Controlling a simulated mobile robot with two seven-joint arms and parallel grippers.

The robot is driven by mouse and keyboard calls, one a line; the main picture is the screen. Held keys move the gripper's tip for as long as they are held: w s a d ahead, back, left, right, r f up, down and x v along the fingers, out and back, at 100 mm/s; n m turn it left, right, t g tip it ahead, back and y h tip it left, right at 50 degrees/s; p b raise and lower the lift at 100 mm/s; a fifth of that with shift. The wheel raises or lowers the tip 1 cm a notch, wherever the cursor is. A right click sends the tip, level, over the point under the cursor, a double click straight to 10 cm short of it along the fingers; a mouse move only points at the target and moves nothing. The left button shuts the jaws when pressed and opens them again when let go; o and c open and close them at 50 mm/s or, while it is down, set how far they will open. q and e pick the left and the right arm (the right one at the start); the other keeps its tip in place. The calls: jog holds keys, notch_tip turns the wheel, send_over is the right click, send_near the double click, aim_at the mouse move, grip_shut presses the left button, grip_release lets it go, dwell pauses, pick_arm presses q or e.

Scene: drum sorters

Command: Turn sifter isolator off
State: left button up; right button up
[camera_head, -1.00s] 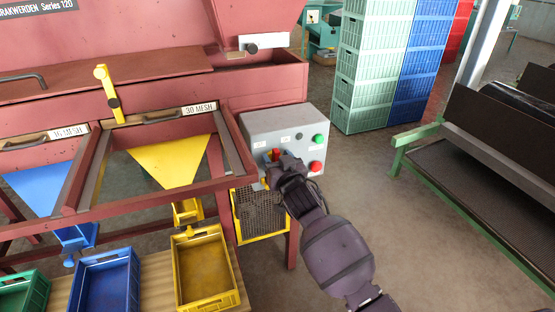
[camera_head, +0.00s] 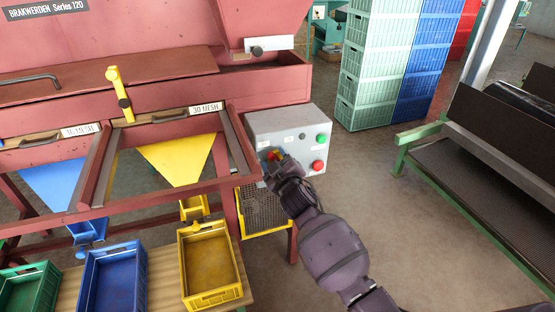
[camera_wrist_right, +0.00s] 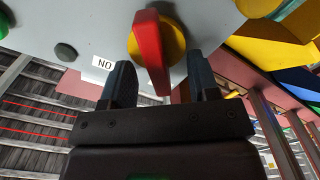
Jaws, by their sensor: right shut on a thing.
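The sifter isolator is a red handle (camera_wrist_right: 150,50) on a yellow disc (camera_wrist_right: 178,45), on the front of a grey control box (camera_head: 259,122). In the right wrist view the handle sits between the fingers of my right gripper (camera_wrist_right: 160,85) and points down the picture, slightly tilted. My right gripper (camera_head: 276,163) is shut on the handle, though gaps seem to show beside it. In the head view the gripper mostly hides the handle. A white label (camera_wrist_right: 103,63) beside the disc reads "NO" in the wrist view. My left gripper is out of view.
The box also has a green button (camera_head: 321,138) and a red button (camera_head: 317,165). The red sifter frame (camera_head: 238,150) stands left of it. A yellow crate (camera_head: 209,268) is below left. Stacked crates (camera_head: 370,65) stand behind.

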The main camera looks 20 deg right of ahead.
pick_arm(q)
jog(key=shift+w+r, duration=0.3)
pick_arm(e)
jog(key=shift+f+n, duration=0.1)
jog(key=shift+n, duration=0.5)
jog(key=o, duration=0.9)
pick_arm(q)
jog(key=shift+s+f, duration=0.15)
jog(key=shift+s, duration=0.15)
pick_arm(e)
jog(key=shift+s, duration=0.1)
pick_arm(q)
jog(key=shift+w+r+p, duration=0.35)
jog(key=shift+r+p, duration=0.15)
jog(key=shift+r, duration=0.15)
pick_arm(e)
jog(key=s, duration=1)
jog(key=shift+s+d, duration=0.1)
jog(key=shift+s, duration=0.25)
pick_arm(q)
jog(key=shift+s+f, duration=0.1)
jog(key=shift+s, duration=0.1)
